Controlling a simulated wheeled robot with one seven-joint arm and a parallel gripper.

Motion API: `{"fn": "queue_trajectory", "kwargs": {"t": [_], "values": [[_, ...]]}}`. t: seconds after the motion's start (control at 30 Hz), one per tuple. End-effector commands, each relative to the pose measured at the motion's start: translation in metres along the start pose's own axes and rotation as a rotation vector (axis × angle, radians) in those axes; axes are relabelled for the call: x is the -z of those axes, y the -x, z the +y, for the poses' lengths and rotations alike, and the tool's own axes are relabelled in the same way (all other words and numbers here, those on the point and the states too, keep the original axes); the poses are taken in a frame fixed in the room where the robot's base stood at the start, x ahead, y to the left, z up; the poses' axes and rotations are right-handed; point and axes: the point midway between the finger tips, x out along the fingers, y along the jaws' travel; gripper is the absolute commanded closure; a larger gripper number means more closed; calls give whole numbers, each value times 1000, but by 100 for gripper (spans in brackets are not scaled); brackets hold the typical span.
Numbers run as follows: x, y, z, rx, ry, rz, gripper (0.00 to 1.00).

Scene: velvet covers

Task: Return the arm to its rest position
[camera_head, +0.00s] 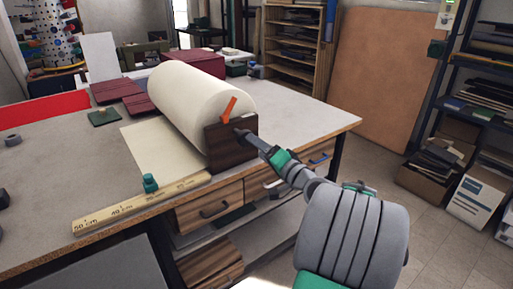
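My arm reaches in from the lower right in the head view. My gripper (243,134) is at the dark wooden end block (231,146) of a large cream roll (195,98) on the table. Its tip overlaps the block's upper right part; I cannot tell whether it touches. The fingers are too small and dark to show whether they are open or shut. An orange pointed piece (229,108) stands at the top of the block, just left of my gripper.
The worktable (60,165) carries a wooden ruler (125,206), a small teal object (150,183) and dark red covers (118,91). Drawers (210,206) sit under its front edge near my arm. Boxes (482,198) and a shelf stand right, with open floor between.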

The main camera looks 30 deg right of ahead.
Motion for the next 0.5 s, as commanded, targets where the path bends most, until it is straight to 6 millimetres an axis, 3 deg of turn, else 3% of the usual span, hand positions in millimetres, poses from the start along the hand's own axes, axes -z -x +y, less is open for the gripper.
{"fn": "queue_trajectory", "kwargs": {"t": [0.23,0.3,0.37,0.5], "values": [[0,0,0,0,14,0,29],[-14,0,6,-21,58,-57,29],[-32,3,28,-92,111,-144,29],[-85,36,111,-348,164,-362,29]]}}
